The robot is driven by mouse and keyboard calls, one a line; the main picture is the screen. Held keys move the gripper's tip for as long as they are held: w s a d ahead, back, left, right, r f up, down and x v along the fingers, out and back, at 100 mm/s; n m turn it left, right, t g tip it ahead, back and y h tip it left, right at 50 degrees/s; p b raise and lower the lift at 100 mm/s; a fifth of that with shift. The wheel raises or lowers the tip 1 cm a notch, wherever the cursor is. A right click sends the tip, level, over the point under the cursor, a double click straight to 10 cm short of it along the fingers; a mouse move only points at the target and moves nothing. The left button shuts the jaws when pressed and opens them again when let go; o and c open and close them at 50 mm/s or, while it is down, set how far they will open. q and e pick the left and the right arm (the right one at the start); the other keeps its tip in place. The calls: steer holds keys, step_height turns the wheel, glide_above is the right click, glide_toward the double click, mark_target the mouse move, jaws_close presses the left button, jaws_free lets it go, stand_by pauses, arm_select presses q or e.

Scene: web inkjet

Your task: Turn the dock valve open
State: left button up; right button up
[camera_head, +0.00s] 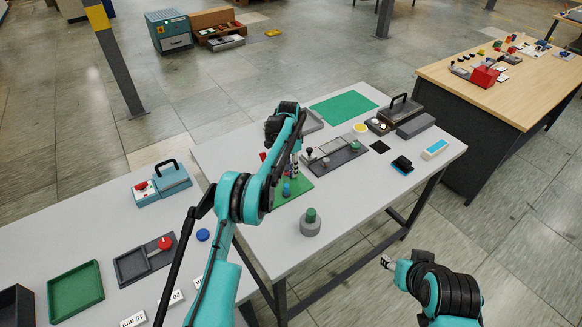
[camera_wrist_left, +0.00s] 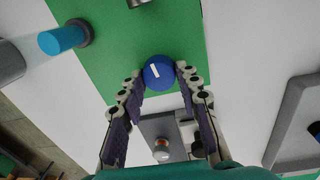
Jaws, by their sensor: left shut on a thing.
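A round blue knob with a short white mark, which looks like the dock valve (camera_wrist_left: 158,73), stands over a green plate (camera_wrist_left: 130,25). In the wrist view my left gripper (camera_wrist_left: 160,80) has one fingertip on each side of the knob and is shut on it. In the head view the left gripper (camera_head: 291,180) reaches down to the green plate (camera_head: 304,187) on the grey table, with the blue knob (camera_head: 287,190) at its tips. The arm hides part of this plate. My right gripper (camera_head: 387,262) is in front of the table, away from the knob; its jaw opening is unclear.
A blue cylinder (camera_wrist_left: 62,40) lies near the knob in the wrist view. A grey fixture (camera_head: 335,155) and a round grey base with a green top (camera_head: 311,222) stand close by on the table. A second green mat (camera_head: 343,106) lies at the back.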

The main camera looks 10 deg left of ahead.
arm_select(q)
steer(key=shift+m, duration=0.6)
steer(key=o, duration=1.2)
steer(key=shift+c, duration=0.2)
step_height(320, 180, up, 12)
steer(key=shift+w+a, duration=0.2)
steer(key=shift+w, duration=0.1)
